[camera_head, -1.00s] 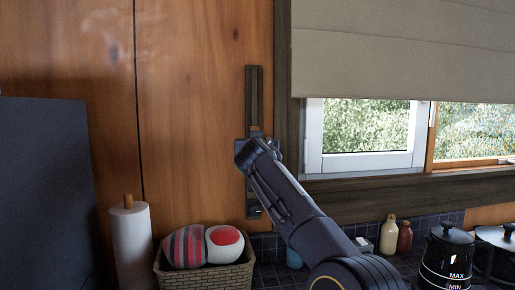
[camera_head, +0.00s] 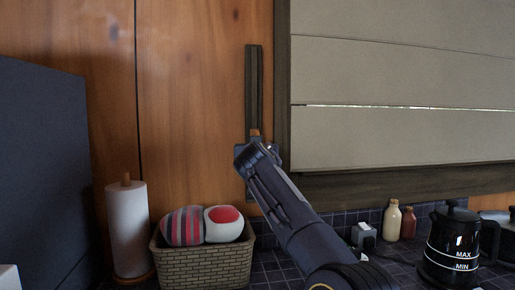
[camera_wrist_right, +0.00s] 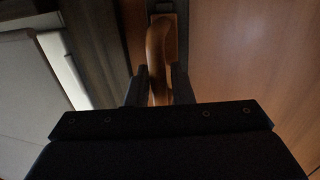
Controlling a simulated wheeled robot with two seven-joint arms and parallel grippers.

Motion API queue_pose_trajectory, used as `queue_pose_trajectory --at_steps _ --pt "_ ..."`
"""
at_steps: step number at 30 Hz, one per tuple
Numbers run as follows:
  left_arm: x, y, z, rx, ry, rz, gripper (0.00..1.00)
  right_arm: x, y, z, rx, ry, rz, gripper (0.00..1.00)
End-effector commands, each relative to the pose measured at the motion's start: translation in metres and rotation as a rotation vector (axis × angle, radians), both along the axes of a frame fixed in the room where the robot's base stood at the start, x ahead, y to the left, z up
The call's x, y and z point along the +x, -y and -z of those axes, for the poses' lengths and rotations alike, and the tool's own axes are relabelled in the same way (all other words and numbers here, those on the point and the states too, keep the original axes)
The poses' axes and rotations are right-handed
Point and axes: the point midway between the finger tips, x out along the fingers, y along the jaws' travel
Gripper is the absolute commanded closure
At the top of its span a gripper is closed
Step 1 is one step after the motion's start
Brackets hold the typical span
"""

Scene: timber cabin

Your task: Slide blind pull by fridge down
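The blind pull is a wooden handle (camera_wrist_right: 158,55) on a dark vertical rail (camera_head: 254,95) fixed to the timber wall left of the window frame. In the head view only a small orange-brown bit shows above my right gripper (camera_head: 256,152), which covers the rail's lower part. In the right wrist view, the fingers of my right gripper (camera_wrist_right: 159,88) stand on both sides of the handle and appear closed on it. The beige blind (camera_head: 400,75) covers the window, with a thin bright slit across it. My left gripper is not in view. A dark fridge-like panel (camera_head: 40,170) stands at left.
Below the rail, a woven basket (camera_head: 205,268) holds striped and red-white items. A paper towel roll (camera_head: 127,230) stands left of it. A cream bottle (camera_head: 391,220), a red bottle (camera_head: 408,224) and a black kettle (camera_head: 452,245) stand right on the tiled counter.

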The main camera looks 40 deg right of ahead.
Motion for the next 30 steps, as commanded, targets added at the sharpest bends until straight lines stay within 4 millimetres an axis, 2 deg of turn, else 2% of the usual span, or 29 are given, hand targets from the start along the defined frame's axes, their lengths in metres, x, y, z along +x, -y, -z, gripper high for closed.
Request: queue_pose_trajectory --at_steps 3,13,22,30 --pt "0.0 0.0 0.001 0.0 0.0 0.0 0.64 -0.001 0.0 -0.001 -0.003 0.004 -0.001 0.68" --pt "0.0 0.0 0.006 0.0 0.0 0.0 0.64 -0.006 -0.004 -0.002 -0.006 0.009 -0.003 0.68" --pt "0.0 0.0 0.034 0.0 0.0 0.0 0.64 -0.043 -0.036 0.0 -0.004 0.011 -0.005 0.68" --pt "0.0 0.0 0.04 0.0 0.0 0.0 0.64 -0.061 -0.05 -0.002 -0.005 0.008 -0.002 0.68"
